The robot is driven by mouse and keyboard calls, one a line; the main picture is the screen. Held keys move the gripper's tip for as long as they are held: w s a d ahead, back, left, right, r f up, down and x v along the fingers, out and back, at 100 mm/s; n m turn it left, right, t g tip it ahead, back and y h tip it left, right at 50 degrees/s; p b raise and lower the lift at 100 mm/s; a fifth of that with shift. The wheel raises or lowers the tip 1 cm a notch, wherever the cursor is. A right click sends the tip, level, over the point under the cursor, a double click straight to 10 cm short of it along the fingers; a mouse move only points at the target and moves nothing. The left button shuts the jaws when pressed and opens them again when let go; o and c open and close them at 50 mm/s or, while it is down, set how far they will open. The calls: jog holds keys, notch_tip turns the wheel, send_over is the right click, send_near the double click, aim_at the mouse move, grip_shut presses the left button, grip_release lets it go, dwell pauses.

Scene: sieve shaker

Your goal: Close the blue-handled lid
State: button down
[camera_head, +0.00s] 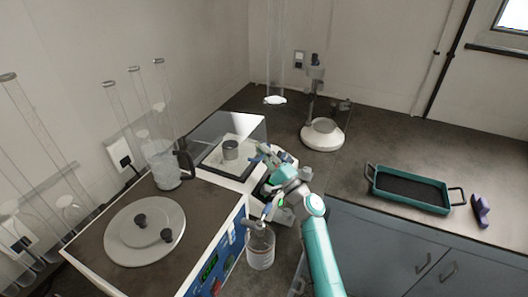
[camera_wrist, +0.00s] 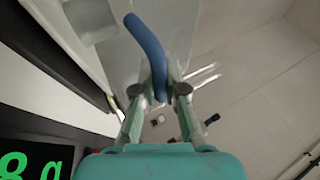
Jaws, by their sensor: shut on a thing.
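The blue handle (camera_wrist: 148,45) is a curved bar on a clear lid panel (camera_wrist: 180,28) in the wrist view. My gripper (camera_wrist: 160,92) is shut on the lower end of this handle, with one finger on each side. In the head view, my gripper (camera_head: 264,156) is at the right front of a white box-like balance (camera_head: 238,184). The clear lid (camera_head: 220,126) appears raised and tilted above the balance. A grey cup (camera_head: 230,149) stands inside the balance; the exact lid angle is hard to tell.
A glass jug (camera_head: 167,171) and a round lidded pan (camera_head: 122,232) stand to the left. A jar (camera_head: 261,250) is just below my arm. A stand with a white base (camera_head: 322,135) is behind. A teal tray (camera_head: 411,189) and purple object (camera_head: 481,211) lie right.

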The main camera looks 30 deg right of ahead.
jog(key=shift+d, duration=0.1)
jog(key=c, duration=1.5)
grip_release()
jog(key=shift+r, duration=0.1)
jog(key=shift+s, duration=0.1)
jog(key=v, duration=1.2)
